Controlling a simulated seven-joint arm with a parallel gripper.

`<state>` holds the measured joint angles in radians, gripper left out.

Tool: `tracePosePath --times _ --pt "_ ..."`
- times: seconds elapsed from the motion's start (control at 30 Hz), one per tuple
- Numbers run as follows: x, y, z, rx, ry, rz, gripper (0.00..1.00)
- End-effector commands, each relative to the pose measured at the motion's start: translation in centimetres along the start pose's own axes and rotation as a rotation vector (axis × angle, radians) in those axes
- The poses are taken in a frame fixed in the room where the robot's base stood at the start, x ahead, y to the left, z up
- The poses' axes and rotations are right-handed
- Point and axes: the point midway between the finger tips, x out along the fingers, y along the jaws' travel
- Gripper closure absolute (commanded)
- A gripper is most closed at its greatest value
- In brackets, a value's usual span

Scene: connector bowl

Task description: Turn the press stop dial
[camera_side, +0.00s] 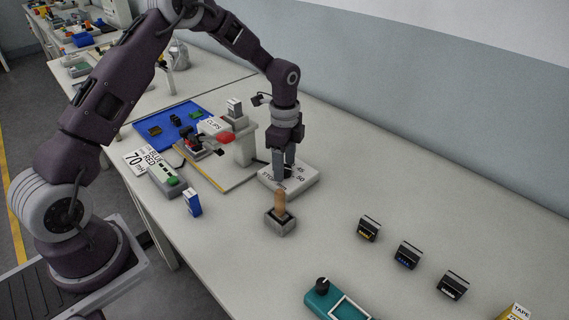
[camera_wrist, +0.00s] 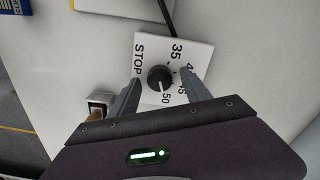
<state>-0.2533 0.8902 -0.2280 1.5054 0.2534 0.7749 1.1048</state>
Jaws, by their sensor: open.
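The press stop dial is a black round knob (camera_wrist: 160,77) with a white pointer line, on a white plate (camera_wrist: 196,50) marked STOP, 35 and 50, with other numbers partly covered. The pointer line points toward the 50 side. In the side view the plate (camera_side: 304,185) lies flat on the table, and the knob is hidden by my gripper. My gripper (camera_side: 283,179) points down over the plate. In the wrist view its two fingers (camera_wrist: 158,84) are apart, one on each side of the knob, with gaps between. I cannot tell their exact height over the plate.
A grey block with a wooden peg (camera_side: 281,222) stands just in front of the plate. A grey press-like column (camera_side: 245,145) stands behind left. A blue box (camera_side: 192,203), green-ended device (camera_side: 172,186) and teal device (camera_side: 334,302) are nearby.

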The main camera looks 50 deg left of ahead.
Motion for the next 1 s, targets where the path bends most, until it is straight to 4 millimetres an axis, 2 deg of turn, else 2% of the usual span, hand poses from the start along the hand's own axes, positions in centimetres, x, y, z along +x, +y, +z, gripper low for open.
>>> tracePosePath --times 0.27,0.53,0.77,1.0 --pt "0.27 0.02 0.01 -0.001 0.0 0.0 0.46" --pt "0.25 0.02 0.0 -0.001 0.0 0.0 0.99" --pt "0.23 0.02 0.0 -0.015 0.0 0.0 1.0" --pt "0.22 0.02 -0.01 -0.118 -0.001 -0.001 1.0"
